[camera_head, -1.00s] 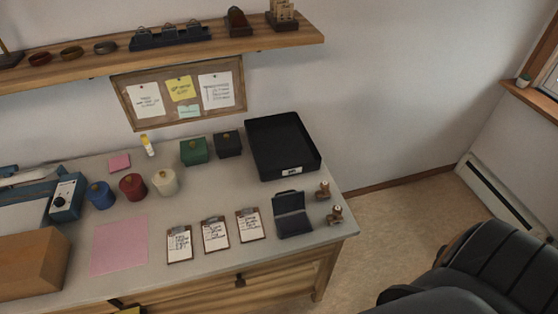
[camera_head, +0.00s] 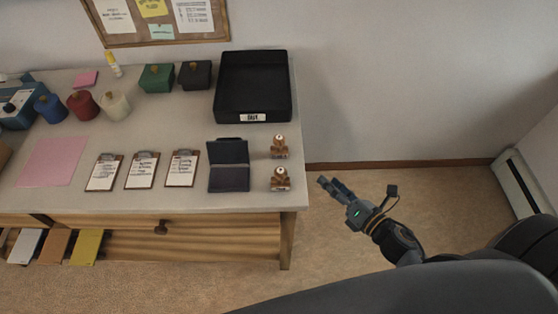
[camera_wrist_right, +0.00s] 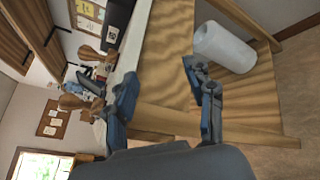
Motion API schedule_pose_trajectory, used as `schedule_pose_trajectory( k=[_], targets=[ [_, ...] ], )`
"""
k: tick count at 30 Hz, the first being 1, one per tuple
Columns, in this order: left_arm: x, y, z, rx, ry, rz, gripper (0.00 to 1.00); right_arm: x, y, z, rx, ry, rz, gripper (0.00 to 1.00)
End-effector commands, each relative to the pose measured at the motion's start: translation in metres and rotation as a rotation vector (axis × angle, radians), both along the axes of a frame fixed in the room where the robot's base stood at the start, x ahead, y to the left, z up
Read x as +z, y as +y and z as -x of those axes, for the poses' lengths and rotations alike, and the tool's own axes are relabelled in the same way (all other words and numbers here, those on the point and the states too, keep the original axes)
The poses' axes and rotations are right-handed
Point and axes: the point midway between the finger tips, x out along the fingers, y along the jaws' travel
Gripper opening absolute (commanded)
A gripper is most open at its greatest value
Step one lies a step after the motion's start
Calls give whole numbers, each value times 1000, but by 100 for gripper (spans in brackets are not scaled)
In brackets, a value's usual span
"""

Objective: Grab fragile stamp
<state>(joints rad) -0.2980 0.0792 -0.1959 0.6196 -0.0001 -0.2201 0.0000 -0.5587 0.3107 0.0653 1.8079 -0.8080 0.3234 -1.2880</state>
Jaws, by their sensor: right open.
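Two small wooden stamps stand at the right end of the desk, a back stamp (camera_head: 280,147) and a front stamp (camera_head: 281,179). Any label telling which is the fragile one is too small to read. In the wrist view both stamps show tilted at the left, one higher (camera_wrist_right: 90,54) and one lower (camera_wrist_right: 74,102). My right gripper (camera_head: 328,181) is off the desk's right edge, to the right of the front stamp. It is open and empty, with its fingers apart in the wrist view (camera_wrist_right: 160,75). My left gripper is out of view.
A dark ink pad case (camera_head: 229,178) lies open left of the stamps, beside several clipboards (camera_head: 181,170). A black tray (camera_head: 252,87) sits behind. The desk edge (camera_head: 296,200) lies between gripper and stamps. A white roll (camera_wrist_right: 224,47) is on a lower shelf.

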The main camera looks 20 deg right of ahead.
Motion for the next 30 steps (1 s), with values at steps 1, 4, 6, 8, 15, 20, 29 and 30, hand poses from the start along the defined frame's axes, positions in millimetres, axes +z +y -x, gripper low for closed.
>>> schedule_pose_trajectory(
  k=[1, 4, 6, 8, 15, 20, 29, 30],
  targets=[
    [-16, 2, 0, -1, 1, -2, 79, 17, 9, 0, 69, -95, 119, 54],
    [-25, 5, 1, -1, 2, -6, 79, 53, 25, 3, 166, -243, 307, 54],
    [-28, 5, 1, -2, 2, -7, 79, 68, 33, 6, 207, -312, 395, 54],
    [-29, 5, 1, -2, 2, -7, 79, 78, 38, 7, 227, -350, 444, 54],
    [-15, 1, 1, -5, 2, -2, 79, 90, 59, -23, 245, -383, 480, 54],
    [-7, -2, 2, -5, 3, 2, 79, 89, 73, -50, 241, -380, 478, 54],
    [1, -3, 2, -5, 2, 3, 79, 90, 87, -71, 240, -376, 476, 54],
    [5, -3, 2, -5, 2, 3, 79, 93, 90, -75, 241, -378, 475, 54]
  ],
)
